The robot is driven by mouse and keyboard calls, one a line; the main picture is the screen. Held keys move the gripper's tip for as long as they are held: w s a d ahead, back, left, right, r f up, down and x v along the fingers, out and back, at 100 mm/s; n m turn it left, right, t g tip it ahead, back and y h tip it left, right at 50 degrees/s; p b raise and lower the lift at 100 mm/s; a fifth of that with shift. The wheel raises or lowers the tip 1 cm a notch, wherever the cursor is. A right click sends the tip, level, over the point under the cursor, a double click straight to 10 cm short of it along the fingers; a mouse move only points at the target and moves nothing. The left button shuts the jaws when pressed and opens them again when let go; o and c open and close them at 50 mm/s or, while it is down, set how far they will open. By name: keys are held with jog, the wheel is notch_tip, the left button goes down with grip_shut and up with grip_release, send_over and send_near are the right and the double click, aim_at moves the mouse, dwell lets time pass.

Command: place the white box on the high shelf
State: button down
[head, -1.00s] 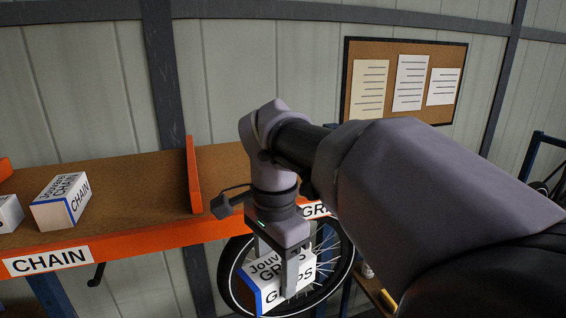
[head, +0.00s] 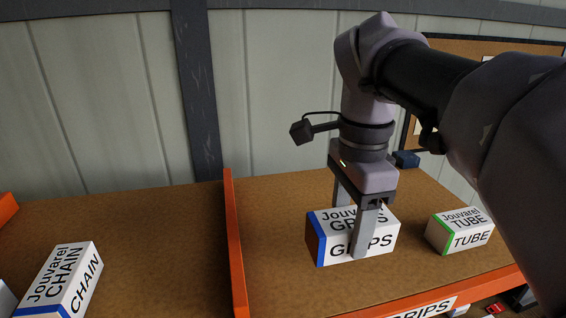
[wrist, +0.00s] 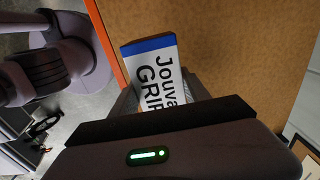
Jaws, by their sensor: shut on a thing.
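The white box (head: 336,246), with a blue edge and the words Jouvarel GRIPS, is between the fingers of my gripper (head: 354,228) in the head view. My gripper is shut on it from above. The box is over the right-hand section of the brown high shelf (head: 274,268), right of the orange divider. I cannot tell whether its underside touches the board or is slightly above it. In the wrist view the white box (wrist: 157,77) shows between the fingers, its lower part hidden by my gripper's body.
A Jouvarel TUBE box (head: 460,232) with a green edge stands to the right. An orange divider (head: 236,250) rises to the left, with a CHAIN box (head: 65,281) beyond it. A GRIPS label (head: 425,309) is on the front beam. Bare board lies around the held box.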

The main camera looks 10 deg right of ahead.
aim_at(388, 213)
jog(key=d, duration=0.2)
jog(key=w+d+p, duration=0.1)
jog(key=d, duration=0.2)
jog(key=w+d, duration=0.1)
jog(key=d, duration=0.2)
jog(key=shift+w+d+f+p, duration=0.1)
jog(key=shift+w+f+p, duration=0.2)
jog(key=shift+f, duration=0.1)
jog(key=f, duration=0.3)
jog(key=shift+s+d+f, duration=0.15)
jog(key=shift+s+d, duration=0.15)
jog(key=shift+d, duration=0.05)
jog(key=shift+f, duration=0.2)
jog(key=shift+w+f, duration=0.15)
jog(key=shift+w, duration=0.15)
jog(key=c, duration=0.8)
grip_release()
jog(key=shift+s, duration=0.1)
jog(key=shift+o, duration=1.4)
jog(key=shift+s, duration=0.1)
notch_tip(388, 213, up, 12)
jog(key=p, duration=0.2)
